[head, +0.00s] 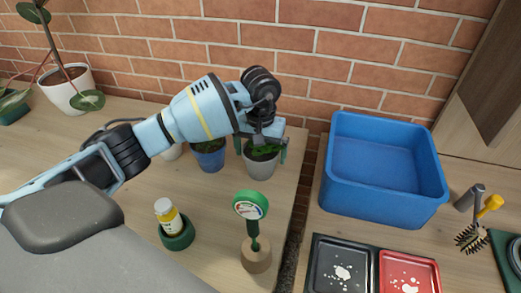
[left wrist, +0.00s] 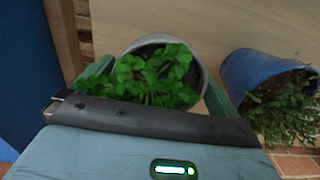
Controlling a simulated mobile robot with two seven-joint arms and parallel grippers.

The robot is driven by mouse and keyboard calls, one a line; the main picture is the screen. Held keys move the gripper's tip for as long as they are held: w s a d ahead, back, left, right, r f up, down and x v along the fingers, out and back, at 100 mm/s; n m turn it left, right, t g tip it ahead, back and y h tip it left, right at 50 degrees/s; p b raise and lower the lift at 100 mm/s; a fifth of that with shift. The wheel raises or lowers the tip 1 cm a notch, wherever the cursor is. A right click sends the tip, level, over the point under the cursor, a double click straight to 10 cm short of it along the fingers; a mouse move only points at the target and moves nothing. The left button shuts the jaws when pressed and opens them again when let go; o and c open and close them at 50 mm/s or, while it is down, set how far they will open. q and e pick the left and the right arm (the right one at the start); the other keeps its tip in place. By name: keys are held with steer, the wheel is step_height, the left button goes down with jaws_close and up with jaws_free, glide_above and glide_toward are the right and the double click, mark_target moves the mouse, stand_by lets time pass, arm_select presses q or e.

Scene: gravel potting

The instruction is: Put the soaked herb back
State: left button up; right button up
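A light grey pot (head: 261,168) with a leafy green herb (head: 262,149) stands upright on the wooden surface near its right edge. My left gripper (head: 262,150) is above it, with one green finger on each side of the rim. The fingers look slightly apart from the pot, so the gripper appears open. In the left wrist view, the herb (left wrist: 150,75) sits in the grey pot (left wrist: 199,65) between the fingers, partly hidden by the gripper body. A blue pot (head: 210,161) with another herb stands just left of it. My right gripper is not in view.
A blue bin (head: 383,205) stands right of the gap between surfaces. A green dial gauge (head: 250,206) on a wooden block and a yellow bottle (head: 168,217) in a green holder stand in front. Black (head: 318,265) and red (head: 407,275) trays lie front right. A brick wall is behind.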

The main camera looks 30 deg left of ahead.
mark_target(260, 152)
arm_select(q)
steer(key=shift+r, duration=0.1)
step_height(260, 152, up, 12)
stand_by(0.5)
stand_by(0.5)
